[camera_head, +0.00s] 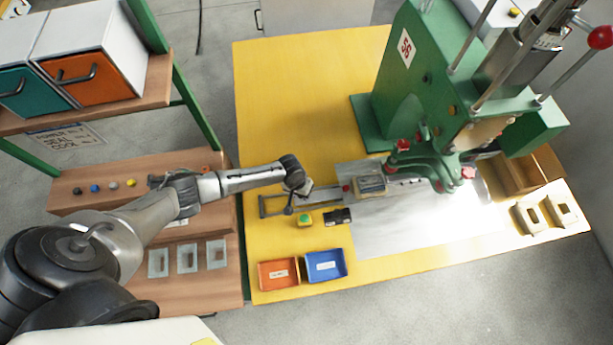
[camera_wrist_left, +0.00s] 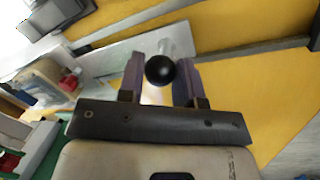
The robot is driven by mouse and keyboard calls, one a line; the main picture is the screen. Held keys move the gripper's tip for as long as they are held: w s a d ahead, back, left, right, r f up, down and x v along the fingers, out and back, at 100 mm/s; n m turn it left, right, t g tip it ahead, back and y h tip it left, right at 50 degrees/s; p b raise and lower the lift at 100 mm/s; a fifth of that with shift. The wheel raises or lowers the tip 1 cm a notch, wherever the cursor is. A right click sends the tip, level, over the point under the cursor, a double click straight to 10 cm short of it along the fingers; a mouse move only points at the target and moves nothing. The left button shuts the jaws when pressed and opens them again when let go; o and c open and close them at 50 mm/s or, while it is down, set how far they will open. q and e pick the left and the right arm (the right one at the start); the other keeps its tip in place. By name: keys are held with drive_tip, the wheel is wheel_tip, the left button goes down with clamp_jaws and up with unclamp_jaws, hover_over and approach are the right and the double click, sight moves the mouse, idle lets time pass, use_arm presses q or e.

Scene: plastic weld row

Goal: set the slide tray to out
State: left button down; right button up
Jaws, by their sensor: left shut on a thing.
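The slide tray (camera_head: 370,186) is a small grey block on a rail in front of the green press, just left of the press head. Its rail (camera_head: 273,208) runs left from it to an open metal end frame on the yellow table. My left gripper (camera_head: 302,189) is over the left part of this rail. In the left wrist view a round black knob (camera_wrist_left: 159,69) sits between the two fingers of my left gripper (camera_wrist_left: 160,62), which is shut on it. The knob's link to the tray is hard to make out. My right gripper is not in view.
The green press (camera_head: 425,80) stands behind the rail. A green button (camera_head: 305,219), an orange bin (camera_head: 278,273) and a blue bin (camera_head: 325,265) are in front of it. Beige parts (camera_head: 533,215) lie at the right. The yellow table's back left is clear.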

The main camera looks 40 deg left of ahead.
use_arm(q)
drive_tip(key=s+a+p, duration=0.1)
drive_tip(key=s+a, duration=0.1)
drive_tip(key=s+a+p, duration=0.1)
drive_tip(key=s+a, duration=0.1)
drive_tip(key=s, duration=0.1)
drive_tip(key=s+a+p, duration=0.1)
drive_tip(key=s+a, duration=0.1)
drive_tip(key=shift+s+a+r+p, duration=0.1)
drive_tip(key=shift+s+p, duration=0.2)
drive_tip(key=shift+p, duration=0.1)
drive_tip(key=shift+s+a, duration=0.45)
drive_tip(key=c, duration=1.1)
unclamp_jaws()
drive_tip(key=shift+s+a, duration=0.1)
drive_tip(key=shift+s, duration=0.05)
drive_tip(key=shift+o, duration=1.4)
drive_tip(key=shift+s+a+r+p, duration=0.1)
drive_tip(key=shift+a+r+p, duration=0.3)
drive_tip(key=shift+r, duration=1.85)
drive_tip(key=shift+s+a+r+p, duration=0.2)
drive_tip(key=shift+a+r, duration=0.25)
drive_tip(key=shift+r, duration=1.75)
drive_tip(key=shift+s+a+r+p, duration=0.1)
drive_tip(key=shift+a+r+p, duration=0.35)
drive_tip(key=shift+r, duration=1.8)
